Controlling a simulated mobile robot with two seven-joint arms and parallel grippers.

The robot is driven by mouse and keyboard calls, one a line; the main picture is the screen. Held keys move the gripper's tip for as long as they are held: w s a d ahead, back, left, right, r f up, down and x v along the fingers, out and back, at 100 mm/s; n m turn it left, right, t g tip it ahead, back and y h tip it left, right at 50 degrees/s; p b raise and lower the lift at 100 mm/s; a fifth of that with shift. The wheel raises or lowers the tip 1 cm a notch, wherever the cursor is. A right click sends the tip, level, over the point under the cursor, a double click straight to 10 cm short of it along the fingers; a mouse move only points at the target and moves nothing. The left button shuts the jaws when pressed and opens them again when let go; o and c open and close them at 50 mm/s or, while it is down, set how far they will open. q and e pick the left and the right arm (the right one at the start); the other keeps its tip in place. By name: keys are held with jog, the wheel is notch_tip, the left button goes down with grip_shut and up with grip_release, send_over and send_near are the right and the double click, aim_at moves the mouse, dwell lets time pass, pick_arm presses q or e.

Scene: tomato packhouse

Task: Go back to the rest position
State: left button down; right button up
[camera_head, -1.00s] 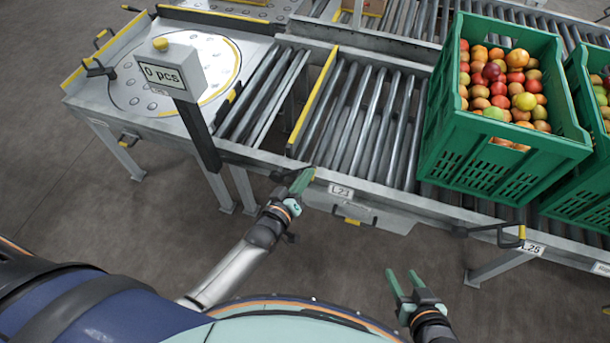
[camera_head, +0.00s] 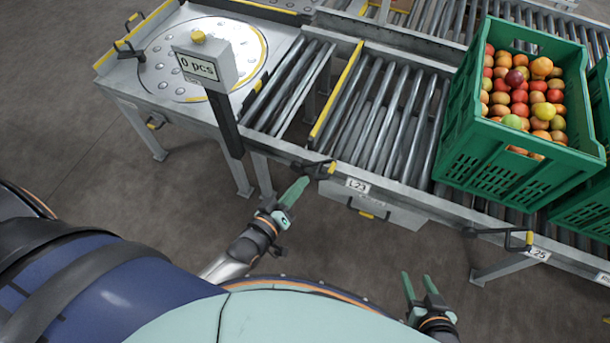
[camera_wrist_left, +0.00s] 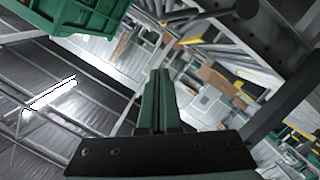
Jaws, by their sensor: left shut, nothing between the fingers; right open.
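My left gripper (camera_head: 293,192) is shut and empty, over the floor just in front of the conveyor edge near the L23 label. Its closed green fingers also show in the left wrist view (camera_wrist_left: 158,102). My right gripper (camera_head: 418,287) is open and empty, its two green fingers apart, low over the floor at the bottom right of the head view. Neither gripper touches anything that I can see.
A roller conveyor (camera_head: 384,113) runs across in front of me. A green crate (camera_head: 511,171) of tomatoes stands on it, with another at the right edge. A display post (camera_head: 224,123) reading "0 pcs" stands by the ball table (camera_head: 133,82). The floor between is clear.

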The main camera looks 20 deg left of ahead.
pick_arm(q)
jog(key=shift+s, duration=0.1)
dwell(0.5)
jog(key=s+a+r+m+g+p, duration=0.1)
jog(key=s+r+m+g+p, duration=0.1)
jog(key=s+m+g+p, duration=0.4)
jog(key=s+m, duration=0.2)
jog(key=s, duration=0.3)
jog(key=shift+r+y, duration=0.3)
jog(key=shift+r, duration=0.05)
jog(key=shift+a, duration=0.1)
